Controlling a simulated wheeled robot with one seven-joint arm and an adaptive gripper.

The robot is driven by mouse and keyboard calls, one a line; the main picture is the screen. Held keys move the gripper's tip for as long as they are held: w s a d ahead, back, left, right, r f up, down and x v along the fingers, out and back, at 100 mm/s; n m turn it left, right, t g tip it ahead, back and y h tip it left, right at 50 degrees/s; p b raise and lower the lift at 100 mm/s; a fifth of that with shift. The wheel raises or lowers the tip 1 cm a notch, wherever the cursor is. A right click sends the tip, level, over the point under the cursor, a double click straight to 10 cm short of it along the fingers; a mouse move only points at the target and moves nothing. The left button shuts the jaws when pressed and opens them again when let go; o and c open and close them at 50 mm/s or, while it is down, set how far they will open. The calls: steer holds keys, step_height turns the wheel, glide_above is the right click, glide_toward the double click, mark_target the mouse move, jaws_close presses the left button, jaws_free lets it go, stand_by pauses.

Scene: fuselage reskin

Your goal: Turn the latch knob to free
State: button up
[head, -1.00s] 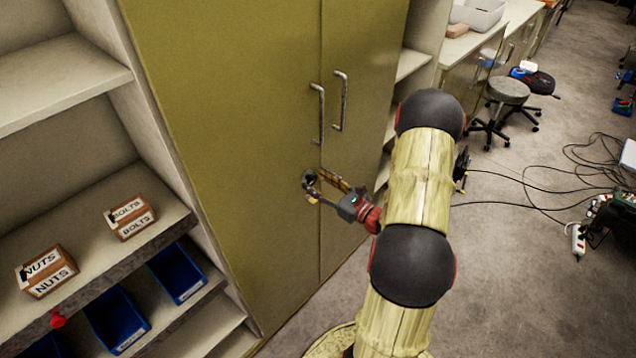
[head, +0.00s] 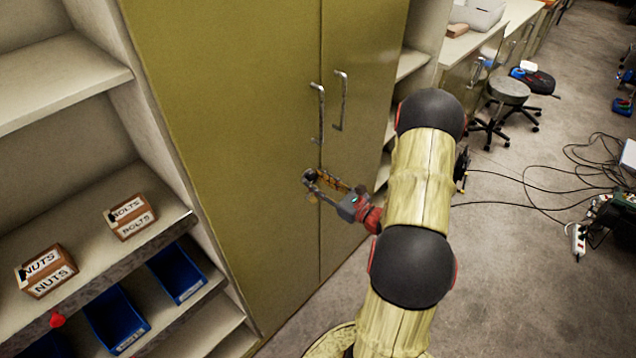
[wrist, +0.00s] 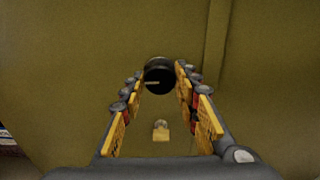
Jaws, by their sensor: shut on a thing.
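The latch knob (wrist: 158,76) is a dark round knob on the olive cabinet front, with a short pale line on its face lying roughly level in the wrist view. My gripper (wrist: 160,80) is shut on the knob, one finger on each side of it. In the head view my gripper (head: 311,182) reaches the cabinet below the door handles and hides most of the knob. A small yellow padlock-like piece (wrist: 160,130) shows below the knob in the wrist view, between the fingers. The cabinet doors (head: 235,130) are closed.
Two upright metal handles (head: 320,112) stand out just above my gripper. Open shelves at left hold a nuts box (head: 47,270), a bolts box (head: 130,217) and blue bins (head: 117,318). A stool (head: 509,92) and loose cables (head: 530,185) lie to the right.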

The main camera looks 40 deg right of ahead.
steer(key=n+b, duration=0.3)
steer(key=n, duration=0.1)
steer(key=shift+f+b, duration=0.2)
steer(key=shift+b, duration=0.2)
steer(key=n+b, duration=0.4)
steer(key=shift+a+f+n+b, duration=0.1)
steer(key=shift+n+b, duration=0.3)
steer(key=n+b, duration=0.6)
steer(key=b, duration=0.3)
steer(key=shift+a+f, duration=0.1)
steer(key=shift+f, duration=0.05)
steer(key=n+b, duration=0.2)
steer(key=b, duration=0.2)
steer(key=shift+n, duration=0.3)
steer(key=shift+r, duration=0.2)
steer(key=o, duration=1.1)
